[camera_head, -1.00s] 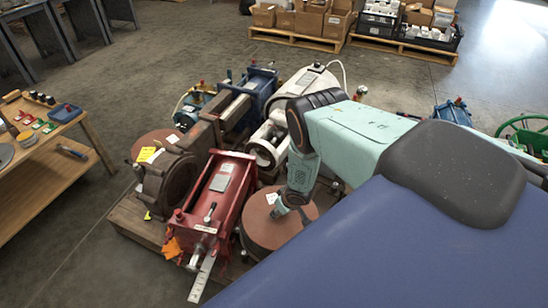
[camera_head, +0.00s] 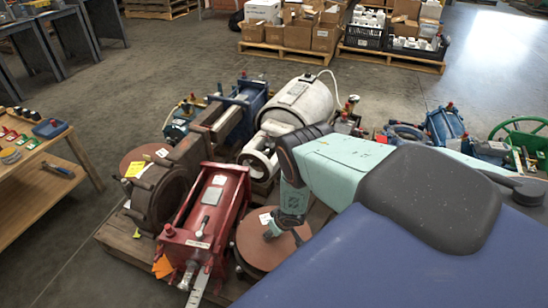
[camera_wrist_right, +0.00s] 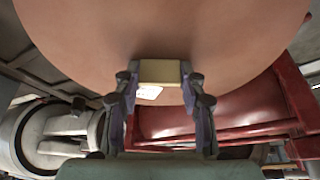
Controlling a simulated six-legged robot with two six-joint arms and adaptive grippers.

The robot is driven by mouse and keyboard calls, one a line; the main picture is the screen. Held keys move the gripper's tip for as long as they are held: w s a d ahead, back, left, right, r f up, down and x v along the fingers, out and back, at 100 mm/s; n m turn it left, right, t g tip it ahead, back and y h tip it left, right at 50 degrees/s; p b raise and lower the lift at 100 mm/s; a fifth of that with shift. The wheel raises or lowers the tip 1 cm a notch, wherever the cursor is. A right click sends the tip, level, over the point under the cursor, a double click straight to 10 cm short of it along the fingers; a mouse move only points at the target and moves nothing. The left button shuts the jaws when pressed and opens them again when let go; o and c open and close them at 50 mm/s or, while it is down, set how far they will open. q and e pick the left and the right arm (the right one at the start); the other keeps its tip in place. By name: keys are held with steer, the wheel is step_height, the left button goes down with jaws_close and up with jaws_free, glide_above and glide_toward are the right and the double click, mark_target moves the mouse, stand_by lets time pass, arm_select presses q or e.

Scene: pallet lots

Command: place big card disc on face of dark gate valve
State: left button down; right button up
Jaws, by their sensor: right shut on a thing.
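A big brown card disc (camera_head: 258,246) with a white label is at the lower middle of the head view, right of the red valve. In the right wrist view the disc (camera_wrist_right: 160,30) fills the top, with a tan block (camera_wrist_right: 160,72) at its lower middle. My right gripper (camera_head: 285,228) is shut on this block, one finger on each side, in the wrist view (camera_wrist_right: 160,82). The dark gate valve (camera_head: 160,193) lies left of the red valve, its round flange facing front; a yellow tag is on it. My left gripper is not in view.
The red valve (camera_head: 212,215) lies between the disc and the dark valve. A white valve (camera_head: 300,100) and blue valves (camera_head: 240,98) stand behind. Another brown disc (camera_head: 143,157) is behind the dark valve. A wooden bench (camera_head: 45,190) is at left; open floor lies between.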

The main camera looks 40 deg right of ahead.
mark_target(274, 237)
steer(key=shift+f+b, duration=0.95)
steer(key=shift+f, duration=0.65)
steer(key=shift+f, duration=0.15)
steer(key=o, duration=1.2)
steer(key=shift+o, duration=0.2)
steer(key=shift+r+p, duration=0.3)
steer(key=shift+r, duration=0.1)
steer(key=p+v, duration=0.8)
steer(key=v, duration=0.2)
steer(key=shift+r+p, duration=0.15)
steer(key=shift+p, duration=0.25)
steer(key=shift+s+r+p, duration=0.3)
steer(key=shift+r+p, duration=0.1)
steer(key=shift+r, duration=0.2)
